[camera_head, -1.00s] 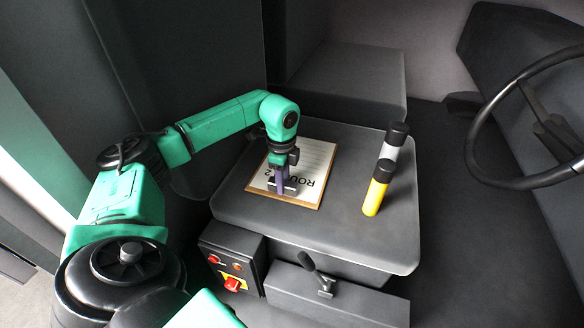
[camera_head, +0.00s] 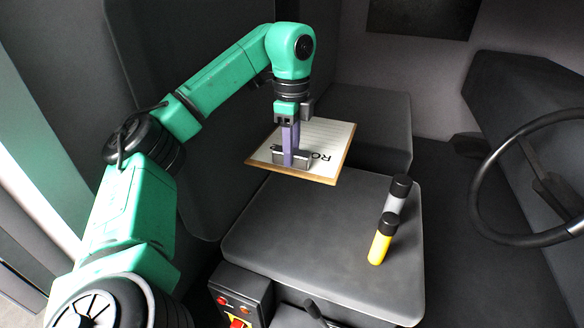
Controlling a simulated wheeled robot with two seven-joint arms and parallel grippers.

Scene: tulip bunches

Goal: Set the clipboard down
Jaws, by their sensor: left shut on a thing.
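The clipboard (camera_head: 325,152) is a brown board with a white sheet and dark print, partly hidden by my left gripper. My left gripper (camera_head: 291,160) is shut on the clipboard near its clip, with the fingers pointing down. The clipboard is held roughly flat in the air above the back left of the dark seat (camera_head: 300,235). My right gripper is not in view.
A yellow bottle with a black cap (camera_head: 380,245) and a grey one with a black cap (camera_head: 396,197) stand on the seat's right side. The middle of the seat is clear. A steering wheel (camera_head: 480,190) is at the right. A control box with red buttons (camera_head: 237,300) is at the front.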

